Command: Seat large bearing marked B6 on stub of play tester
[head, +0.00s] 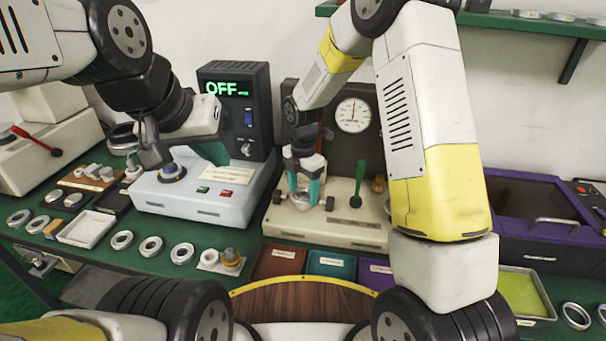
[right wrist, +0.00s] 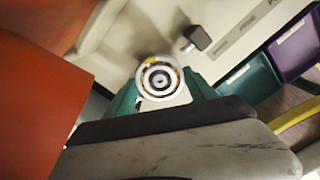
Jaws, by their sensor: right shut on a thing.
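My right gripper (head: 304,190) has teal fingers shut on a silver bearing ring (head: 301,200), low over the left part of the cream play tester (head: 335,228) with a dial gauge. In the right wrist view, the ring (right wrist: 160,80) is between the fingertips (right wrist: 160,92), with concentric circles inside it. I cannot tell whether it is around the stub or above it, and no B6 mark is readable. The stub is not clearly visible. My left gripper (head: 182,155) is over the pale-blue machine with the OFF display; its fingers look spread, with nothing seen between them.
The tester has a green-handled lever (head: 360,178) right of the ring. Several loose rings (head: 150,248) and a white tray (head: 86,229) lie at left front. Labelled brown (head: 279,262), teal (head: 331,264) and purple bins are in front of the tester. A purple case (head: 540,212) stands right.

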